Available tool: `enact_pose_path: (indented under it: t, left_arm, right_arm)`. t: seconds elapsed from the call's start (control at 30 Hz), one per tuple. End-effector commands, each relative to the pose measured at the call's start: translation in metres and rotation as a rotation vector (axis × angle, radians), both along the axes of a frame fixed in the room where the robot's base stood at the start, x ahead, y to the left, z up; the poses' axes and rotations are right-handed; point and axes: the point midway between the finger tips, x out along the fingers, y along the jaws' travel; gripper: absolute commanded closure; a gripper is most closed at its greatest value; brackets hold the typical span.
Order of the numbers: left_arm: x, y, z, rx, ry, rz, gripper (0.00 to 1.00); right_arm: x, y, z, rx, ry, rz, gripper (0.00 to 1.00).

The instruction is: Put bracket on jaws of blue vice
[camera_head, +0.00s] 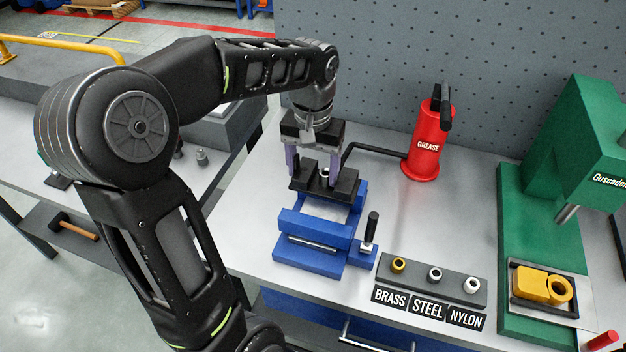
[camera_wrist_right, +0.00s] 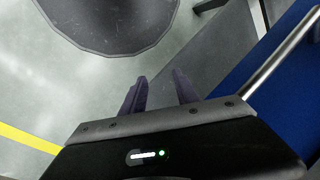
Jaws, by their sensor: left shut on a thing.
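The blue vice (camera_head: 312,257) stands on the grey workbench in the head view, with a black-gripped handle (camera_head: 371,228) at its right. My left gripper (camera_head: 314,168) reaches down from above, shut on the dark bracket (camera_head: 343,187), which has a small ring near its middle. The bracket is at the vice's far end, over the jaw area and roughly level. I cannot tell whether it touches the jaws, which it partly hides. My right gripper (camera_wrist_right: 161,92) shows only in the right wrist view, fingers apart and empty, above the floor.
A red grease can (camera_head: 422,150) with a dark spout stands behind, right of the vice. A rack (camera_head: 415,272) with brass, steel and nylon bushings lies in front right. A green press (camera_head: 520,220) holds a yellow part (camera_head: 532,284) at far right. A pegboard wall (camera_head: 420,55) closes the back.

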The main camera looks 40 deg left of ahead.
Motion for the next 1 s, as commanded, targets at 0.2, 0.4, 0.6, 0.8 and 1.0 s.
enact_pose_path:
  t: [0.2, 0.4, 0.6, 0.8, 1.0]
  left_arm:
    - [-0.001, 0.000, -0.014, -0.001, 0.002, 0.000, 1.00]
    - [0.000, 0.000, -0.035, -0.001, 0.000, -0.001, 1.00]
    - [0.000, 0.000, -0.036, 0.000, -0.002, 0.000, 1.00]
    - [0.000, 0.000, -0.041, 0.000, -0.002, 0.000, 1.00]
    - [0.000, 0.000, -0.045, -0.001, 0.000, 0.000, 0.27]
  right_arm:
    - [0.000, 0.000, 0.003, 0.000, 0.001, 0.000, 0.64]
    - [-0.001, 0.000, 0.006, -0.002, 0.003, 0.000, 0.64]
    - [-0.001, 0.000, 0.006, -0.002, 0.003, 0.000, 0.64]
    - [0.000, 0.000, 0.002, -0.001, 0.001, 0.000, 0.64]
    - [0.000, 0.000, 0.000, 0.000, 0.000, 0.000, 0.64]
